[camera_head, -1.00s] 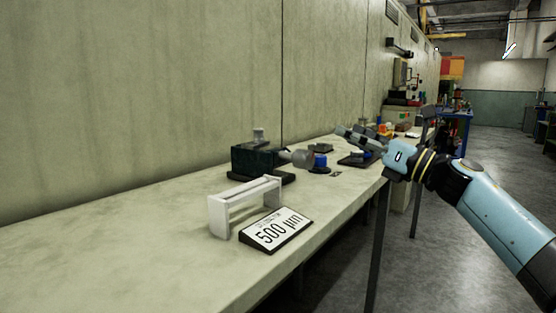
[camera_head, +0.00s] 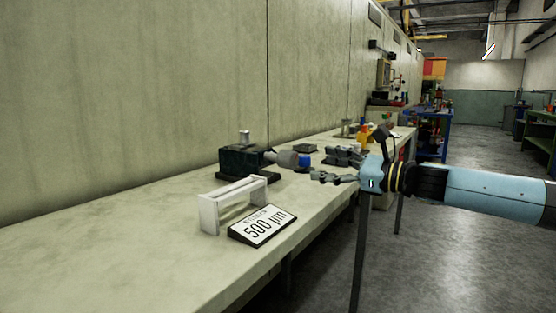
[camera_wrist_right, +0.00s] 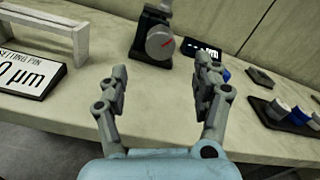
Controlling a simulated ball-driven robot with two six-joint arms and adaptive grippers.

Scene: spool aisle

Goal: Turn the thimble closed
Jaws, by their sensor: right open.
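The thimble (camera_head: 288,158) is a grey cylinder on the right end of a dark block-like fixture (camera_head: 240,162) on the bench. My left gripper is not in view.
A small dark display (camera_wrist_right: 203,50) is beside the thimble. A tray with round pieces (camera_wrist_right: 285,115) lies to the right. The near bench (camera_head: 130,265) is clear.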

